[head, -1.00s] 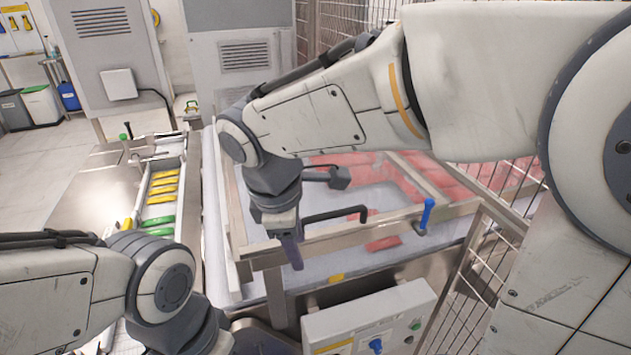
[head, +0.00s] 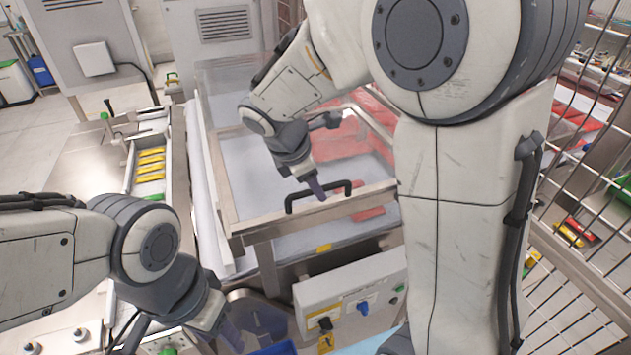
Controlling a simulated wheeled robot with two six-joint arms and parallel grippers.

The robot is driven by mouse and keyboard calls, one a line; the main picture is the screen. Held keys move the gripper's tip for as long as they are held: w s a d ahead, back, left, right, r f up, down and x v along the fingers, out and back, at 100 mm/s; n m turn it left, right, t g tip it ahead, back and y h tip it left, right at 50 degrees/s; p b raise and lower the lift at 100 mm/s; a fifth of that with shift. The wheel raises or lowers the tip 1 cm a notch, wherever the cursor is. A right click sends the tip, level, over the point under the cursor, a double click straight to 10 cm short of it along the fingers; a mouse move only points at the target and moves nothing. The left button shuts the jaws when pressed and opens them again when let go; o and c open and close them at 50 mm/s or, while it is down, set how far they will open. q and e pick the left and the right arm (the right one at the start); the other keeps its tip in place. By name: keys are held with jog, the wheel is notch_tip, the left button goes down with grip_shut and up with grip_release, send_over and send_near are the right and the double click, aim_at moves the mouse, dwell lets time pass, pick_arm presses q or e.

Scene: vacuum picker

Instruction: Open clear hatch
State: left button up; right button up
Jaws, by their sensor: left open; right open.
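The clear hatch (head: 245,165) is a see-through panel in a metal frame over a pale bed, and it looks closed. Its black bar handle (head: 291,200) stands on the front rail. My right gripper (head: 318,190) is open and points down at the handle's middle. It overlaps the handle in the picture; I cannot tell whether they touch. My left gripper (head: 232,338) is low at the front, partly cut by the bottom edge, open and away from the hatch.
A grey control box (head: 350,290) with knobs sits below the hatch front. Red packs (head: 340,140) lie under the hatch. A tray of yellow packs (head: 151,165) is at left. A wire fence (head: 585,250) stands at right.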

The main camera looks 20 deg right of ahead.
jog(key=shift+f, duration=0.15)
grip_shut()
dwell(1.4)
